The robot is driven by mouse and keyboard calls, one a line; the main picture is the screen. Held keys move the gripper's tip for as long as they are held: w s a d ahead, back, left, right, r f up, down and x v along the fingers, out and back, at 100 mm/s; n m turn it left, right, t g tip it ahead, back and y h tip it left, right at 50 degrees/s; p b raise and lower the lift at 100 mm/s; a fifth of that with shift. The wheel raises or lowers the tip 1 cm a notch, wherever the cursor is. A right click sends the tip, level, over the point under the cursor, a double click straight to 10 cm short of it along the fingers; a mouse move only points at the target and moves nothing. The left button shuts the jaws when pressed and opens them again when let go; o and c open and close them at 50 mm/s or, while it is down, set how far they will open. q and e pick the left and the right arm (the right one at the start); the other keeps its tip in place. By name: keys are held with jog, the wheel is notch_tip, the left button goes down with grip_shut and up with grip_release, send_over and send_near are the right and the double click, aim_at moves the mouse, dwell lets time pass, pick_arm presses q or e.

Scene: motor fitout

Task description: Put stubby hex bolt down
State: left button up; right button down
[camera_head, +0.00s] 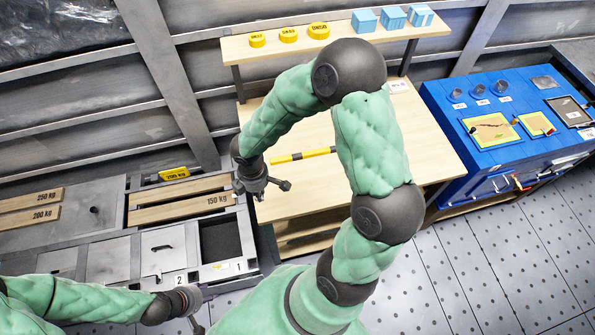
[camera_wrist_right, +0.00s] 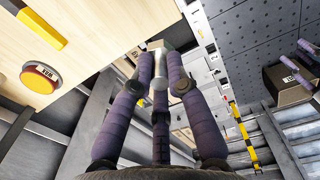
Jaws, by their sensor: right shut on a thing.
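The stubby hex bolt (camera_wrist_right: 160,82) shows in the right wrist view as a short silver metal piece between the fingertips. My right gripper (camera_head: 268,184) is shut on it, near the left edge of the wooden workbench (camera_head: 290,205) in the head view. The bolt itself is too small to make out in the head view. My left gripper (camera_head: 201,309) is at the lower left, in front of the grey drawer cabinet. Its fingers are spread and empty.
A shelf (camera_head: 270,50) above carries yellow discs and blue boxes. Wooden weight-marked slots (camera_head: 180,200) and an open drawer (camera_head: 222,240) are left of the bench. A blue workstation (camera_head: 480,165) stands at right.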

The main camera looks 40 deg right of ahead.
jog(key=d+f, duration=0.2)
jog(key=d, duration=0.2)
jog(key=w+d+f, duration=0.1)
jog(key=d+f, duration=0.2)
jog(key=w+d+f, duration=0.1)
jog(key=d+f, duration=0.2)
jog(key=d, duration=0.1)
jog(key=shift+d+f+b, duration=0.2)
jog(key=shift+d+b, duration=0.1)
jog(key=shift+b, duration=0.1)
jog(key=shift+d+f, duration=0.25)
jog(key=shift+f, duration=0.1)
jog(key=shift+w+d+f+b, duration=0.15)
jog(key=shift+f+b, duration=0.3)
jog(key=shift+f, duration=1.2)
jog(key=shift+f, duration=0.1)
jog(key=c, duration=1.7)
grip_release()
jog(key=shift+f, duration=0.1)
jog(key=o, duration=0.5)
